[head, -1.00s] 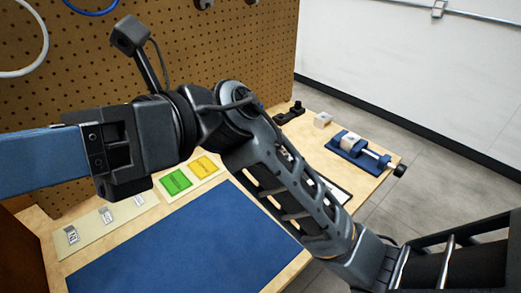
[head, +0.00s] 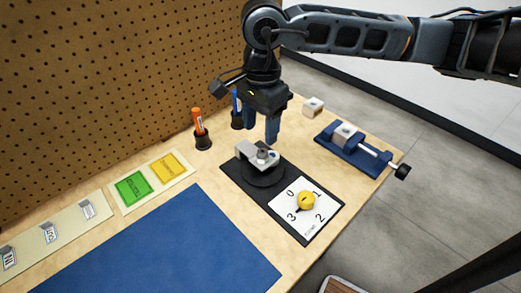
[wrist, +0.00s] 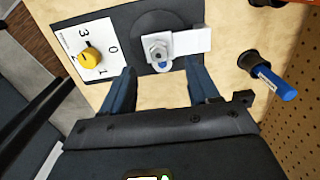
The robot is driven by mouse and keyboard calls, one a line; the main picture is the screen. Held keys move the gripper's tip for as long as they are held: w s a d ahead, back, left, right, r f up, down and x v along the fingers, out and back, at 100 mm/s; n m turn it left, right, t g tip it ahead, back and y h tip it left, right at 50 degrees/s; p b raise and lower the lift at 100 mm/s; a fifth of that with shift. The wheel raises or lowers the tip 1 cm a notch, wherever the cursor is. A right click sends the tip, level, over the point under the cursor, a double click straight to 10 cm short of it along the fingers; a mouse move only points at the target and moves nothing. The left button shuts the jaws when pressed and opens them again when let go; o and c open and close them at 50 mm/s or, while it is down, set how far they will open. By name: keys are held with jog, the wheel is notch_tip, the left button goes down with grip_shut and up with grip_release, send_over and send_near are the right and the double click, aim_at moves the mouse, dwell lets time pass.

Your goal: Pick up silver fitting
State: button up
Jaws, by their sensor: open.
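A silver hex-shaped fitting (head: 263,156) sits at a flat silver bracket (head: 247,151) on a black round base (head: 262,177). In the wrist view the fitting (wrist: 157,51) lies just beyond the fingertips, roughly centred between them, with a small blue spot beside it. My gripper (head: 256,134) is open and empty, pointing down above the fitting, with its blue fingers apart. It also shows in the wrist view (wrist: 160,75). I cannot tell the exact height gap between fingertips and fitting.
A black plate carries a white dial card (head: 309,222) with a yellow knob (head: 306,201). Orange (head: 198,121) and blue (head: 235,101) tools stand in black holders behind. A blue vise (head: 340,147) and a pale block (head: 313,107) are at right. The blue mat (head: 180,250) is clear.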

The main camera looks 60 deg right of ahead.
aim_at(265, 150)
jog(key=shift+s+d+f, duration=0.15)
jog(key=shift+d+f, duration=0.05)
jog(key=shift+d, duration=0.45)
jog(key=shift+d+f, duration=0.1)
jog(key=shift+f, duration=0.15)
jog(key=shift+s+a+f+p, duration=0.1)
jog(key=shift+f+p, duration=0.1)
jog(key=shift+f, duration=1)
jog(key=shift+a+f+p, duration=0.1)
jog(key=shift+f+p, duration=0.05)
jog(key=shift+f, duration=1)
jog(key=shift+s+a+f+p, duration=0.1)
jog(key=shift+f+p, duration=0.1)
jog(key=shift+f, duration=1)
grip_shut()
jog(key=shift+r, duration=0.2)
